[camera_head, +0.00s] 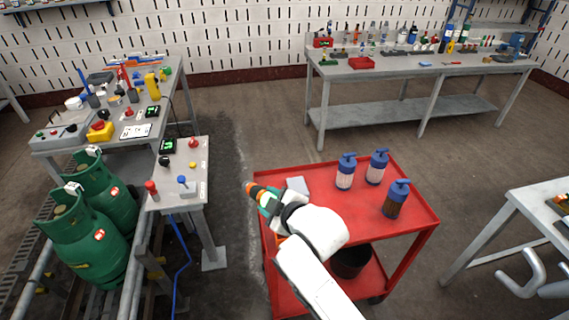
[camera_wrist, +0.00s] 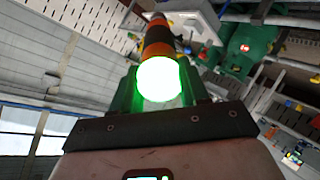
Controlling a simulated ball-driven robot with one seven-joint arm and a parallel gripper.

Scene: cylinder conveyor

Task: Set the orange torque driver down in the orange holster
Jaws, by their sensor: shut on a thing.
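The orange torque driver (camera_head: 254,189) is held in my gripper (camera_head: 268,199), at the left edge of the red cart. Its orange and dark end points up and left, out past the fingers. In the wrist view the driver (camera_wrist: 158,42) lies between the green fingers, with a dark body, orange bands and a bright green glowing end towards the camera. A small orange patch (camera_head: 281,238) shows beside my arm at the cart's left side; it may be the orange holster, but my arm hides most of it.
The red cart (camera_head: 405,228) carries three blue-topped bottles (camera_head: 376,167) and a grey block (camera_head: 297,186). A black bucket (camera_head: 350,262) is on its lower shelf. A grey control stand (camera_head: 197,178) and green gas cylinders (camera_head: 88,245) are at left. Floor between cart and back bench is clear.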

